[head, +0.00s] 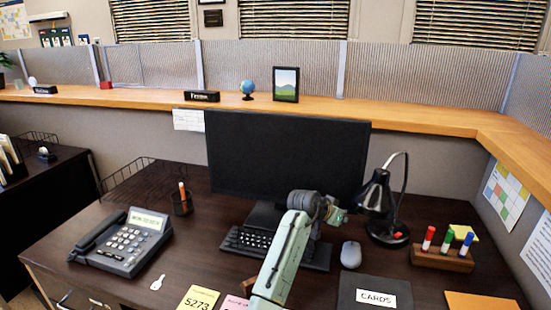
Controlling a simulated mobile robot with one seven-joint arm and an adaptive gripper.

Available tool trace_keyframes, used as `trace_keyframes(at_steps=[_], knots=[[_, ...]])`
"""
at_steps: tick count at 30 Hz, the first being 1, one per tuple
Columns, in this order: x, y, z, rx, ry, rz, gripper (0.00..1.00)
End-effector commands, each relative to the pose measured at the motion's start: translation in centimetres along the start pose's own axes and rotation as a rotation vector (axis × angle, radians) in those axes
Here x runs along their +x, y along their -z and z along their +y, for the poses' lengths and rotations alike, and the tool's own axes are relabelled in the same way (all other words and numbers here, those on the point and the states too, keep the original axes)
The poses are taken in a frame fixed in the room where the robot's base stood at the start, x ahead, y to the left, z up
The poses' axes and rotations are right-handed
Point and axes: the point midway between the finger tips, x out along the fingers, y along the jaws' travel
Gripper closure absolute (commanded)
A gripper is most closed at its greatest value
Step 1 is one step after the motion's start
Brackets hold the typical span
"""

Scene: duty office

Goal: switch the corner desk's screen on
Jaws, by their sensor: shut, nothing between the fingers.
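The corner desk's screen (270,150) is a wide black monitor standing at the back of the dark desk. Its face is dark all over. My arm reaches up from the bottom of the head view, and my gripper (338,213) is in front of the screen's lower right part. The gripper is small here and shut, with nothing seen in it. I cannot tell whether its tips touch the screen. My arm hides part of the screen's lower edge and stand. No power button can be made out.
A black keyboard (262,246) lies below the screen, partly behind my arm. A black desk lamp (378,200) stands close right of the gripper, and a grey mouse (351,254) lies below it. A telephone (125,242) and a pen cup (182,204) are left.

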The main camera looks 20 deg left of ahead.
Motion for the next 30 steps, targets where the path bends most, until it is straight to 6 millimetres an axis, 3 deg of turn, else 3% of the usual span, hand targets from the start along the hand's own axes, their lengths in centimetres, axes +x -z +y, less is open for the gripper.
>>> trace_keyframes(at_steps=[30], knots=[[-0.66,-0.48,0.46,0.000,0.001,0.000,1.00]])
